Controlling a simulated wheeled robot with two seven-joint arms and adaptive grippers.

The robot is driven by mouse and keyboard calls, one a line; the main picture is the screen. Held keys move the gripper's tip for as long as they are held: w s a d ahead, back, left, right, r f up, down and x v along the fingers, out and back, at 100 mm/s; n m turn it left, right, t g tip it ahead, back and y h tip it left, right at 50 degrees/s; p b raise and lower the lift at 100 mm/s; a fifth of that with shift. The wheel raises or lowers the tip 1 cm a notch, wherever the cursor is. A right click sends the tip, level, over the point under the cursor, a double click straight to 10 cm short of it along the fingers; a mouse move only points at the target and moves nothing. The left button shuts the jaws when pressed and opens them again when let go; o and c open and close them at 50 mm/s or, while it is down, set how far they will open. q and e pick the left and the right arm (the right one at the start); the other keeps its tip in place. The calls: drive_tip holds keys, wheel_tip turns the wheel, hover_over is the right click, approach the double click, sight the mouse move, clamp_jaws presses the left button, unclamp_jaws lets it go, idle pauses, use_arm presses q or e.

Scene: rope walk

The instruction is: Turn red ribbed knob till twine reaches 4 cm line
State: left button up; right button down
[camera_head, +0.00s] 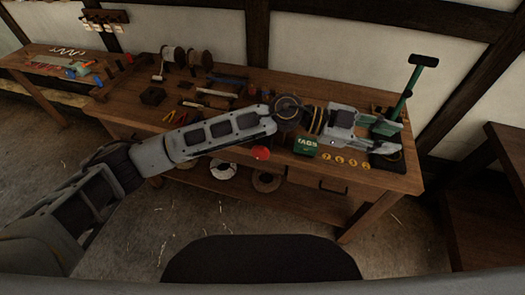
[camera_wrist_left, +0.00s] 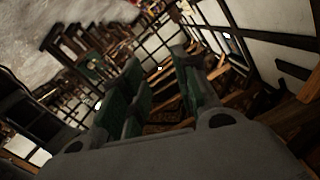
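A small round red thing (camera_head: 261,152), likely the knob, shows at the front edge of the wooden bench, just below my left arm. Its ribs are too small to make out. I cannot make out the twine or the 4 cm line. My left gripper (camera_head: 383,124) is over the right end of the bench, well to the right of the red thing and apart from it. In the left wrist view its fingers (camera_wrist_left: 158,75), with green pads, stand apart with nothing held between them. My right gripper is in neither view.
The bench (camera_head: 230,120) holds spools (camera_head: 174,57) at the back. A green box (camera_head: 305,146) and several yellow discs (camera_head: 340,161) lie near its front edge. A green post with a black crossbar (camera_head: 410,80) rises at the right. The floor in front is open.

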use_arm(q)
wheel_tip(320, 180, down, 6)
drive_tip(key=a+y, duration=0.3)
drive_tip(key=y, duration=0.1)
drive_tip(key=n+t+y, duration=0.4)
drive_tip(key=t+y, duration=0.1)
drive_tip(key=y, duration=0.7)
hover_over(262, 148)
wheel_tip(262, 148, down, 6)
drive_tip(key=shift+w+d, duration=0.1)
drive_tip(key=shift+f, duration=0.15)
drive_tip(key=shift+f+p, duration=1.1)
drive_tip(key=shift+f, duration=5.7)
drive_tip(key=shift+c, duration=0.2)
clamp_jaws()
